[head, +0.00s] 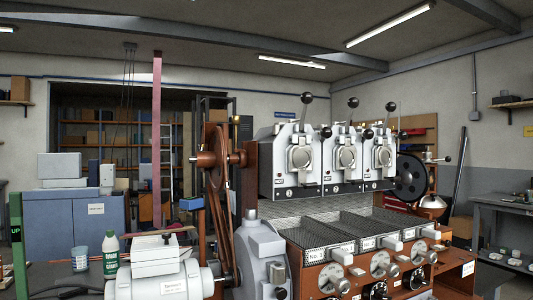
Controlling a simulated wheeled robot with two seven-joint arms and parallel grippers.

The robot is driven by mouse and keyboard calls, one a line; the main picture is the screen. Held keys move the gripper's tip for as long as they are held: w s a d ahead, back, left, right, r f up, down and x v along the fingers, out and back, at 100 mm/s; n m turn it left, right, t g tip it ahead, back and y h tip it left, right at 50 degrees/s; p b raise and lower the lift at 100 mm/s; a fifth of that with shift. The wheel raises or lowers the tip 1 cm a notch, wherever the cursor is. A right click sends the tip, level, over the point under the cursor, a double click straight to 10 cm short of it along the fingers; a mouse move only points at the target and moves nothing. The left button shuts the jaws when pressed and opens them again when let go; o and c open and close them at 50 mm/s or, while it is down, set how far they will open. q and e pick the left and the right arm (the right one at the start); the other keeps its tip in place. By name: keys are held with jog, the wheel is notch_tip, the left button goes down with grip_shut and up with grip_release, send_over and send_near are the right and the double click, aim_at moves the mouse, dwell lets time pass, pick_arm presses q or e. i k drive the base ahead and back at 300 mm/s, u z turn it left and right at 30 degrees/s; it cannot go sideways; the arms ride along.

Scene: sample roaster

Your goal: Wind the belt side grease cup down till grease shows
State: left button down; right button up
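The sample roaster (330,165) stands right of centre, with three white drum units in a row above three trays. A brown belt wheel (214,165) and a belt stand upright at its left end. I cannot tell which small part is the belt side grease cup, and no grease can be made out. Neither of my grippers is in view.
A pale motor (160,288) sits at the front, left of the belt. A green bottle (110,254) and a blue cup (80,259) stand left of it. A green post (17,245) rises at the left edge. A grey bench (500,200) is at the right.

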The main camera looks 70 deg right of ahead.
aim_at(235, 119)
jog(key=z, duration=2.1)
jog(key=i, duration=0.5)
jog(key=u, duration=1.65)
jog(key=k, duration=0.5)
